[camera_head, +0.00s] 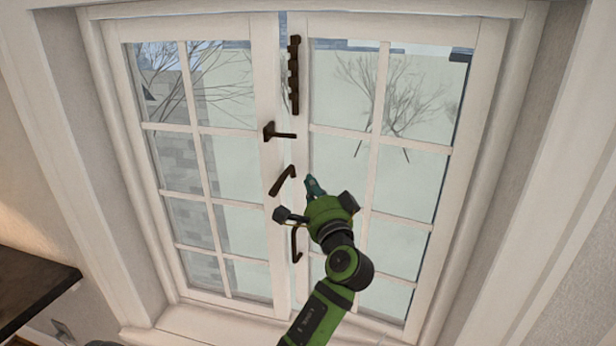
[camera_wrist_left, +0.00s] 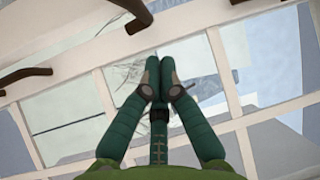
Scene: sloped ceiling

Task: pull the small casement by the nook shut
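The white casement window has a left sash (camera_head: 265,80) and a right sash (camera_head: 300,140), both with several glass panes. A narrow pale strip shows between their meeting edges, so they look slightly apart. Dark fittings run along those edges: a lever (camera_head: 279,132), a slanted handle (camera_head: 284,180) and a lower pull handle (camera_head: 296,243). My left gripper (camera_head: 313,186) is just right of the slanted handle, in front of the right sash; contact cannot be told. In the left wrist view its fingertips (camera_wrist_left: 160,75) are together with nothing between them. My right gripper is out of view.
A dark bolt-like fitting (camera_head: 294,75) stands upright on the upper meeting edge. The white sill (camera_head: 215,324) lies below the window. A dark shelf or counter edge (camera_head: 35,290) juts in at the lower left. Walls flank the window recess.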

